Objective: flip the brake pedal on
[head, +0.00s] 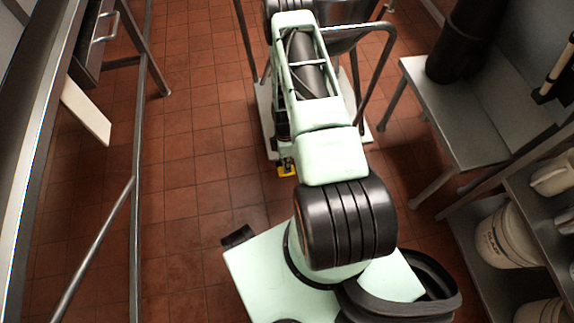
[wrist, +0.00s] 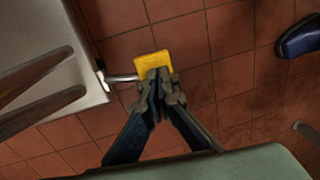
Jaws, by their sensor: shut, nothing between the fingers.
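The brake pedal is a small yellow pad (wrist: 151,64) on a short metal rod that joins a pale platform (wrist: 85,92) at its left in the wrist view. In the head view a small part of the yellow pedal (head: 288,172) shows beside the lower left of the pale platform (head: 262,112). My gripper (wrist: 158,76) is shut and empty, its fingertips together at the pedal's lower edge in the wrist view. The fingertips overlap the pedal there; I cannot tell whether they touch it. In the head view my arm hides most of the gripper.
Two dark bars (wrist: 40,95) cross the platform in the wrist view. A dark blue rounded object (wrist: 298,36) is at the upper right. In the head view a metal bench (head: 470,110) stands right and a metal table (head: 40,110) left.

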